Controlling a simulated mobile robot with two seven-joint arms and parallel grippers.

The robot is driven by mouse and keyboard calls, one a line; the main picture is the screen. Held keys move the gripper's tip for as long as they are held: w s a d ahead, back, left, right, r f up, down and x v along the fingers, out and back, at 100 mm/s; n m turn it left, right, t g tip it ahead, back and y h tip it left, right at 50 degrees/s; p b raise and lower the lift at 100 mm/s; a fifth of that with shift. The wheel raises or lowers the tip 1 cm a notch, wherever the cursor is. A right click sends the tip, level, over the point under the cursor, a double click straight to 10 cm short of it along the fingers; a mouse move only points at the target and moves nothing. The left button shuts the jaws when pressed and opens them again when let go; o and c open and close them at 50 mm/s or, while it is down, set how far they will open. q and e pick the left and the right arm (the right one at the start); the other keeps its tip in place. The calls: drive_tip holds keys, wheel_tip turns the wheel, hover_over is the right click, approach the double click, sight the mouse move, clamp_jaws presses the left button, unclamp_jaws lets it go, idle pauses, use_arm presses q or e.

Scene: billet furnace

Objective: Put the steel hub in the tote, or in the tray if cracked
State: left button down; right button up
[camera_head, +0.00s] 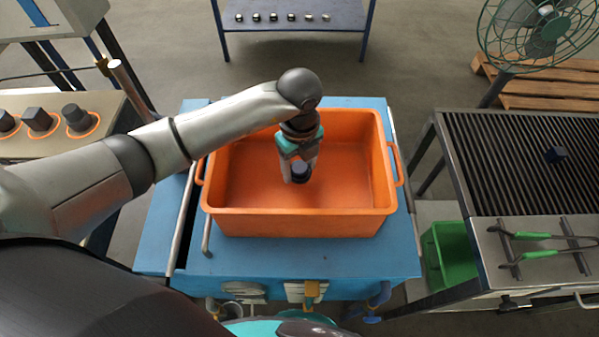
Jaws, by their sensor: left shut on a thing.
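My left gripper (299,173) reaches in from the left and points down over the orange tote (303,224). It is shut on a small dark round piece, which I take to be the steel hub (301,171). The fingers hide part of it, and no crack can be made out at this size. The piece is inside the tote's outline; how high it is above the floor is hard to tell. The tote looks empty and stands on a blue bench (290,261). I cannot tell which thing is the tray. My right gripper is not in view.
At left, several dark pieces (38,120) stand in orange rings on a stand. A green fan (540,30) stands behind.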

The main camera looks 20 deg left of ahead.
sight(300, 175)
use_arm(q)
drive_tip(key=shift+f, duration=1.35)
drive_tip(key=shift+f, duration=0.1)
drive_tip(key=shift+c, duration=0.6)
unclamp_jaws()
drive_tip(key=shift+f, duration=0.1)
drive_tip(key=shift+r, duration=0.25)
wheel_tip(300, 175, up, 12)
drive_tip(key=shift+f+p, duration=0.1)
drive_tip(key=shift+p, duration=0.4)
